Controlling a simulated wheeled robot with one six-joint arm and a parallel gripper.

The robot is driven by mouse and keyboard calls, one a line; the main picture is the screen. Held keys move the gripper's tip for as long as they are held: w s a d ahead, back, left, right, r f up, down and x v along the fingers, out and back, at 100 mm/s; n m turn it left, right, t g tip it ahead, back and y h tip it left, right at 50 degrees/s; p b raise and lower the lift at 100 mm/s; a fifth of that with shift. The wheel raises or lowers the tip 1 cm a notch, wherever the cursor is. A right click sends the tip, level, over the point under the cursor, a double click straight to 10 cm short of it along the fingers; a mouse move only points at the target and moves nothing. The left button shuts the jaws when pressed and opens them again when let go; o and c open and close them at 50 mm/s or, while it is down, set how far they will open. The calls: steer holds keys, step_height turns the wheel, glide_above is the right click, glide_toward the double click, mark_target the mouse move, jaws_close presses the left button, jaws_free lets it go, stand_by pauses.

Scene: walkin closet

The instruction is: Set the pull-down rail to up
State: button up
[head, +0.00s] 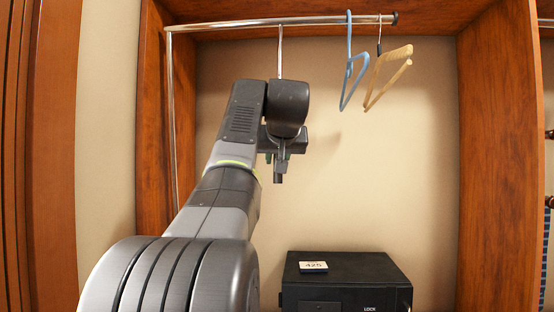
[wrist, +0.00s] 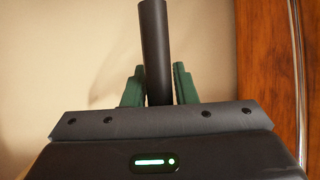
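The chrome pull-down rail (head: 270,22) runs level across the top of the closet bay in the head view. Its side arm (head: 171,110) stands nearly upright at the left. A thin pull rod (head: 280,52) hangs from the rail, passes behind my arm and ends in a dark handle (head: 278,178). My gripper (head: 278,155) is at this handle, below the rail.
A blue hanger (head: 349,75) and a wooden hanger (head: 388,72) hang at the rail's right end. A black safe (head: 345,268) with a tag marked 425 stands below right. Wooden side panels (head: 500,150) bound the bay. The space between the hangers and safe is clear.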

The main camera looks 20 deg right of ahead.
steer(key=shift+o, duration=1.2)
steer(key=shift+w+d+f, duration=0.15)
steer(key=shift+w, duration=0.15)
steer(key=shift+s, duration=0.1)
steer(key=shift+s, duration=0.15)
steer(key=v, duration=1.3)
steer(key=shift+s+r+b, duration=0.2)
steer(key=shift+r+b, duration=0.05)
steer(key=shift+b, duration=0.2)
steer(key=shift+w+f, duration=0.1)
steer(key=x, duration=1.3)
steer(key=shift+w+f+p, duration=0.2)
steer(key=shift+p, duration=0.2)
